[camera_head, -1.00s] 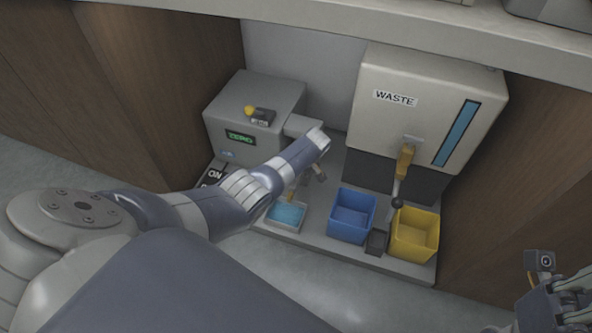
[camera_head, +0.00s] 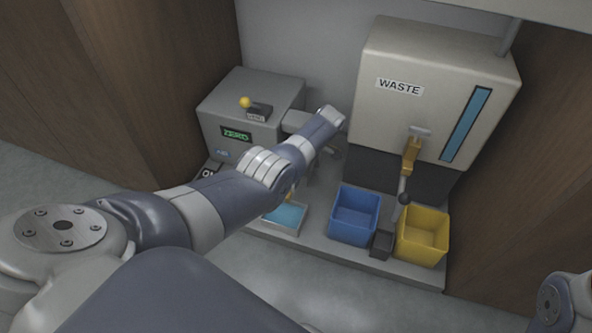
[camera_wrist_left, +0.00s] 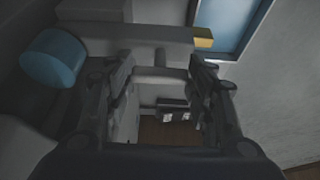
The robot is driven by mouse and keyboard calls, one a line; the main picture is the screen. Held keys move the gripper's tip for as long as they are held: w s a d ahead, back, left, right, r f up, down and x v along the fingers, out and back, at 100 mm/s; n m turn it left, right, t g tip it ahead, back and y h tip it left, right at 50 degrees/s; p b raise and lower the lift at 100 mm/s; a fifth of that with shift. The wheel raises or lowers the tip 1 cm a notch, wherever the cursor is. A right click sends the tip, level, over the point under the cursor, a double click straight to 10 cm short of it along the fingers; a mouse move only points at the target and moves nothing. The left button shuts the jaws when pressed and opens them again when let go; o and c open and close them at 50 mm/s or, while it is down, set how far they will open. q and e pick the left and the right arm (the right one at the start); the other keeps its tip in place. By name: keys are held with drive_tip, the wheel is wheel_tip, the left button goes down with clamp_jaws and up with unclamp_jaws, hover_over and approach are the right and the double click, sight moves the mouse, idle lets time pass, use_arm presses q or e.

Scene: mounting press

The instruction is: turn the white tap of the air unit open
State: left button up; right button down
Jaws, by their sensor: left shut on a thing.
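The air unit (camera_head: 222,105) is a grey box at the back left, with a green ZERO display and a yellow knob on top. My left arm crosses in front of it and mostly hides my left gripper in the head view. In the left wrist view, my left gripper (camera_wrist_left: 162,74) has its two fingers on either side of a pale bar, the white tap (camera_wrist_left: 160,78), and is shut on it. How far the tap is turned cannot be told. My right gripper is out of view.
A grey bar with a yellow tip (camera_wrist_left: 203,38) and a blue cylinder (camera_wrist_left: 53,58) lie close to the left fingers. A blue tray (camera_head: 287,216), blue bin (camera_head: 354,226) and yellow bin (camera_head: 423,250) stand in front. The waste unit (camera_head: 400,60) stands right, with a brass tap (camera_head: 411,155).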

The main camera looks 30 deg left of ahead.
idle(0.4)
use_arm(q)
drive_tip(key=o, duration=1.1)
drive_tip(key=shift+c, duration=0.2)
drive_tip(key=shift+r, duration=0.1)
drive_tip(key=v, duration=1.1)
drive_tip(key=shift+r, duration=0.4)
drive_tip(key=shift+d, duration=0.15)
